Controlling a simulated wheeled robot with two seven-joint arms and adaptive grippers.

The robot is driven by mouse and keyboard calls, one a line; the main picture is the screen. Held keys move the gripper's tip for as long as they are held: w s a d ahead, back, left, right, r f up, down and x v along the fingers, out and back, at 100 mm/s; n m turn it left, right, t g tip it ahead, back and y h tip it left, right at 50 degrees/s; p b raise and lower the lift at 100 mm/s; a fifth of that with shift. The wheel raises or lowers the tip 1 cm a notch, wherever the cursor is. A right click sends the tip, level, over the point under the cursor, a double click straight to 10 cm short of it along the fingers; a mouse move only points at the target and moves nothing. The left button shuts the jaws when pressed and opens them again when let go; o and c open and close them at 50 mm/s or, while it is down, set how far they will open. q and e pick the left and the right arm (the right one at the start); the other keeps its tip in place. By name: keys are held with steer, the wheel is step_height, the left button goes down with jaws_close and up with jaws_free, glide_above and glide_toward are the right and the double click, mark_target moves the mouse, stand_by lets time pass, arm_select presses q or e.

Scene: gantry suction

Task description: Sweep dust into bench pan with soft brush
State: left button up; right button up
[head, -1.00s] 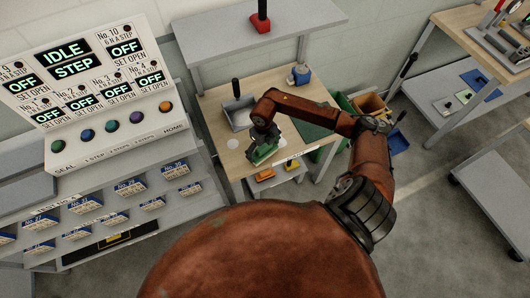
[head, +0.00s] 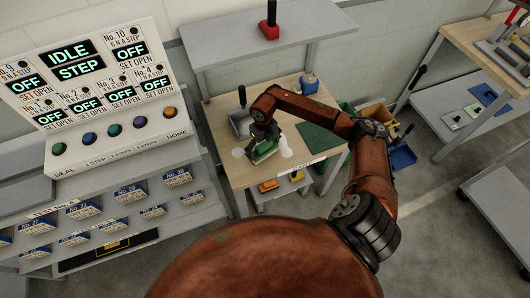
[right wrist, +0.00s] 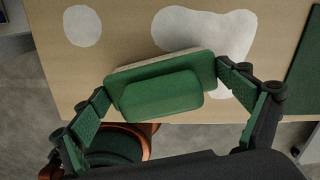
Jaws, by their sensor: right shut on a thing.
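A green brush (head: 264,152) with a pale bristle edge is held by my right gripper (head: 262,141) at the front part of the wooden bench. In the right wrist view the brush (right wrist: 160,92) lies between the green finger pads, its bristle edge at the near side of a large whitish dust patch (right wrist: 200,30). A smaller round dust patch (right wrist: 82,25) lies to its left. In the head view dust shows left (head: 238,152) and right (head: 285,145) of the brush. The grey pan (head: 238,126) with an upright black handle stands behind the brush. My left gripper is out of view.
A dark green mat (head: 318,140) lies on the bench's right side, and a blue bottle (head: 309,84) stands at the back. A grey shelf (head: 220,40) spans above. A control panel (head: 100,75) stands left.

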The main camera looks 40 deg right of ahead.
steer(key=shift+w+d+f+b, duration=0.15)
steer(key=shift+w+f+b, duration=0.05)
steer(key=shift+w+b, duration=0.45)
steer(key=shift+w+d+f+b, duration=0.15)
steer(key=shift+w+b, duration=0.35)
steer(key=shift+w, duration=0.25)
steer(key=shift+w+d+r+b, duration=0.15)
steer(key=shift+w+b, duration=0.3)
steer(key=shift+w, duration=0.35)
steer(key=shift+w+d+r+b, duration=0.15)
steer(key=shift+w+b, duration=0.25)
steer(key=shift+w, duration=0.4)
steer(key=shift+w+d+f+b, duration=0.15)
steer(key=shift+w+b, duration=0.4)
steer(key=shift+w, duration=0.1)
steer(key=shift+w+d+f+b, duration=0.1)
steer(key=shift+w+f+b, duration=0.05)
steer(key=shift+w+b, duration=0.45)
steer(key=shift+r, duration=0.15)
steer(key=shift+w+r+p, duration=0.1)
steer(key=shift+r+p, duration=0.25)
steer(key=shift+p, duration=0.1)
step_height(320, 180, up, 6)
steer(key=p, duration=0.3)
steer(key=shift+r, duration=0.15)
